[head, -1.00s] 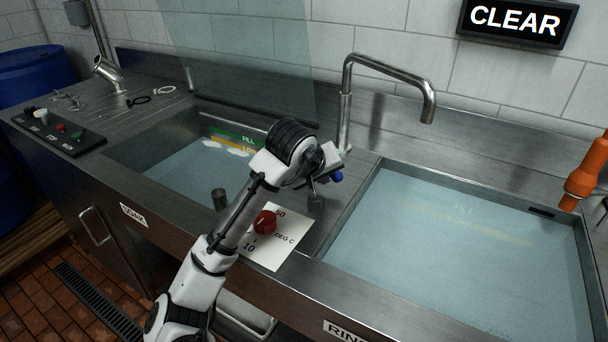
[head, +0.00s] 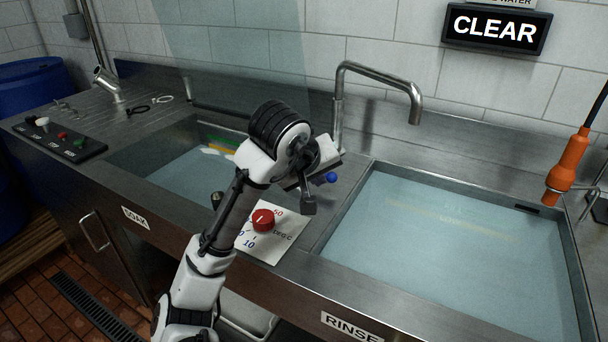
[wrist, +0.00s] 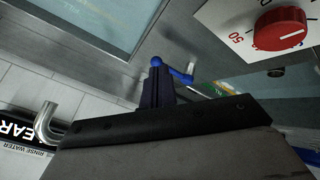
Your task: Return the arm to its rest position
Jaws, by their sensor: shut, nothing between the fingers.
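My arm reaches up from the bottom of the head view and bends over at the ledge between the two sinks. My gripper (head: 308,208) points down above this ledge, shut and empty. A blue-knobbed lever (head: 331,177) is just behind and to the right of it. In the wrist view, the dark gripper fingers (wrist: 157,90) overlap the blue lever (wrist: 183,75) in the picture; I cannot tell whether they touch. The red dial (head: 263,220) on its white temperature plate is left of the gripper, apart from it, and also shows in the wrist view (wrist: 280,29).
The soak sink (head: 150,168) is left and the rinse sink (head: 338,212) right, both holding water. A steel tap (head: 378,68) rises behind the ledge. An orange handle (head: 567,165) hangs at the right. A switch panel (head: 60,138) lies at far left. The wall sign (head: 496,29) reads CLEAR.

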